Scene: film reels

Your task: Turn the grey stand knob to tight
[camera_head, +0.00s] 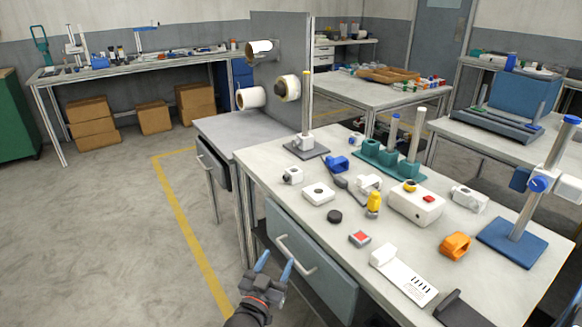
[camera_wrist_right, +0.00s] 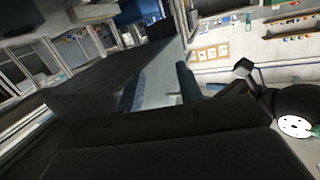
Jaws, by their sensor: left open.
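The grey stand (camera_head: 306,150) is on the far left corner of the light worktable. It has a dark flat base, a white collar (camera_head: 303,139) low down and an upright pole (camera_head: 307,100) with a yellow upper part. I cannot make out its knob or the knob's setting at this size. My left gripper (camera_head: 275,265) is open and empty, in front of the table's drawer, well short of the stand. My right gripper (camera_wrist_right: 160,85) shows in the right wrist view with its fingers apart and nothing between them; it is not in the head view.
A blue stand (camera_head: 512,242) with a blue knob (camera_head: 538,184) is at the table's right. Between lie a green rack (camera_head: 390,165), a white box (camera_head: 416,204), a yellow bottle (camera_head: 373,203) and an orange part (camera_head: 455,246). A drawer handle (camera_head: 295,255) sticks out near my left gripper.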

